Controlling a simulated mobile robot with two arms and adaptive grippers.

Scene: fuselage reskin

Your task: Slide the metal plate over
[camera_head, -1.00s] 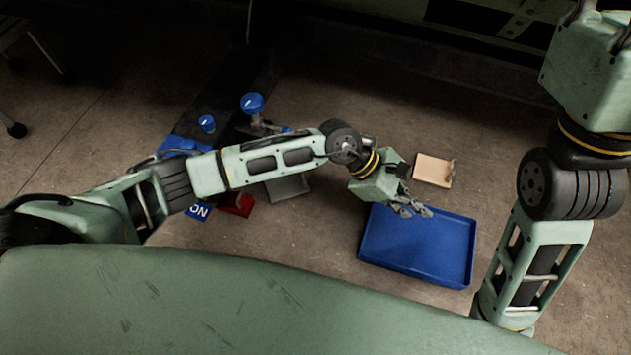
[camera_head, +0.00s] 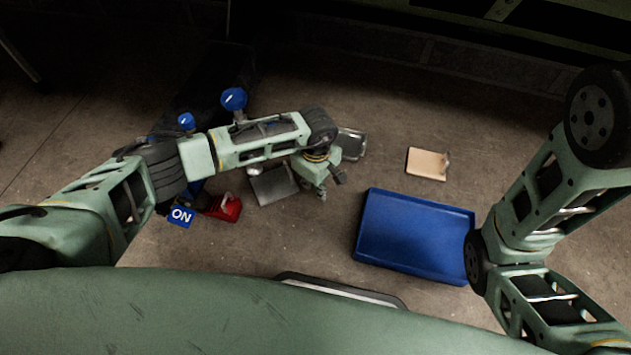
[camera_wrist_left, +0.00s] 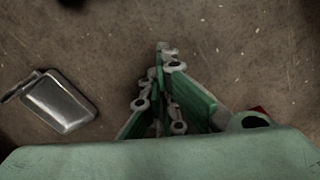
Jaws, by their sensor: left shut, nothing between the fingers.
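A flat grey metal plate (camera_head: 274,186) lies on the floor left of my left gripper in the head view, partly hidden behind my left arm. A second, shiny metal piece with a rim (camera_head: 352,144) lies just beyond the gripper, partly covered by my wrist. My left gripper (camera_head: 331,188) points down between the grey plate and the blue tray, shut and empty. The left wrist view shows its closed fingers (camera_wrist_left: 163,52) over bare floor, with a shiny rimmed metal piece (camera_wrist_left: 60,102) apart from them at left. My right gripper is out of view.
A blue tray (camera_head: 415,235) stands right of the gripper, close to my right arm. A tan board (camera_head: 427,164) lies behind it. A red item (camera_head: 223,208), a blue ON block (camera_head: 181,215) and blue knobs (camera_head: 233,99) are at left.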

